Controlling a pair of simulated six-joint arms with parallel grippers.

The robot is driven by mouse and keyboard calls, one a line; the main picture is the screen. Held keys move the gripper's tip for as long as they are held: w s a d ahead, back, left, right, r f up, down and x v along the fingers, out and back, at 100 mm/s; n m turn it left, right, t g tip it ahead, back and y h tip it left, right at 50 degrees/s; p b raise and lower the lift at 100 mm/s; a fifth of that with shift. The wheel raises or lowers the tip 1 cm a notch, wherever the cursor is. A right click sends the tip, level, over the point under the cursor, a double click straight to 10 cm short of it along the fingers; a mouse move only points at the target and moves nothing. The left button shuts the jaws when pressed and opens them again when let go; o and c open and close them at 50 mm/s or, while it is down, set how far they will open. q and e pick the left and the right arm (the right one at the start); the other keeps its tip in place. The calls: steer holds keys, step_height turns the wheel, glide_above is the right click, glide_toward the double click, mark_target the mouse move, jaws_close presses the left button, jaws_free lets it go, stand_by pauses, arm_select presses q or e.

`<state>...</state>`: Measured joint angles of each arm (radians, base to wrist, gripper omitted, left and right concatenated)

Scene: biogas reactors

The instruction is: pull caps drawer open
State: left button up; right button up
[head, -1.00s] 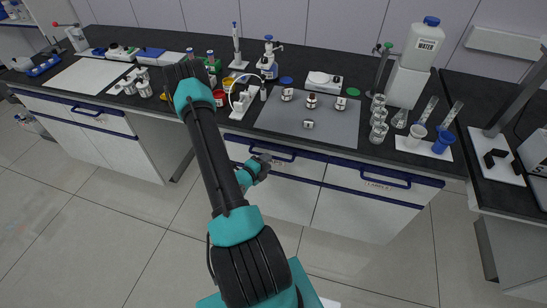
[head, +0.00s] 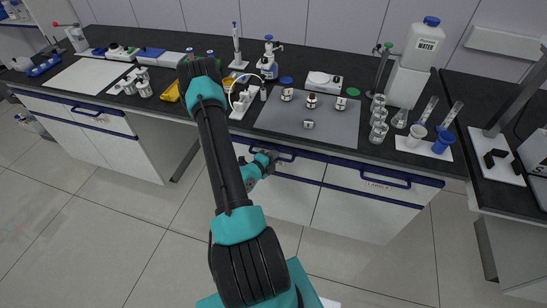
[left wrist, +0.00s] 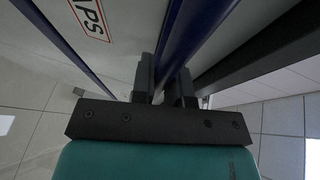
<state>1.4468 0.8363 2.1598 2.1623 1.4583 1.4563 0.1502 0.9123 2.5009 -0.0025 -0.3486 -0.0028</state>
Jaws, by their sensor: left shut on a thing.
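The caps drawer (head: 308,168) is in the bench front below the grey mat, with a blue handle (head: 288,157). It looks flush with the bench front in the head view. My left gripper (head: 270,155) is at this handle. In the left wrist view, the left gripper (left wrist: 164,80) has its two dark fingers on either side of the blue handle bar (left wrist: 183,35) and is shut on it. A label (left wrist: 90,16) ending in "PS" shows on the drawer front there. My right gripper is out of view.
The labels drawer (head: 420,190) with its blue handle (head: 385,178) is to the right. Several small bottles stand on the grey mat (head: 335,125) above. The tiled floor (head: 150,245) in front of the bench is clear.

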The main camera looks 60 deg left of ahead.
arm_select(q)
jaws_close()
steer(key=shift+s+d, duration=0.1)
